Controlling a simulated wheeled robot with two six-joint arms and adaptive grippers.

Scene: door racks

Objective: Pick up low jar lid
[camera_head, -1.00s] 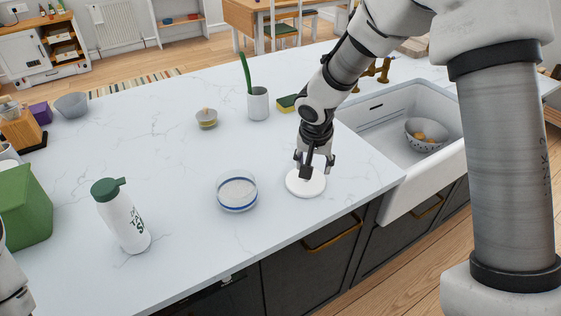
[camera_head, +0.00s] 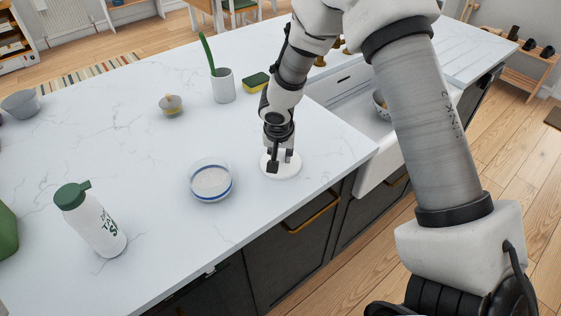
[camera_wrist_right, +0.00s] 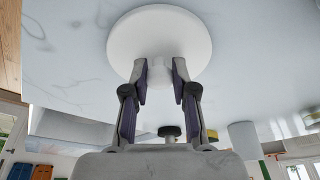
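The low jar lid (camera_head: 281,165) is a white round disc lying flat on the worktop near its front edge. In the right wrist view the lid (camera_wrist_right: 160,38) shows a small central knob. My right gripper (camera_head: 279,166) points down over the lid. In the wrist view its two fingers (camera_wrist_right: 161,77) stand apart, one on each side of the knob; whether they touch it is unclear. The low glass jar (camera_head: 211,182), with a blue band, stands just left of the lid. My left gripper is out of view.
A white bottle (camera_head: 92,222) with a green cap stands at the front left. A small lidded pot (camera_head: 171,104), a white cup (camera_head: 223,87) and a yellow-green sponge (camera_head: 255,82) stand farther back. The sink (camera_head: 335,98) is to the right.

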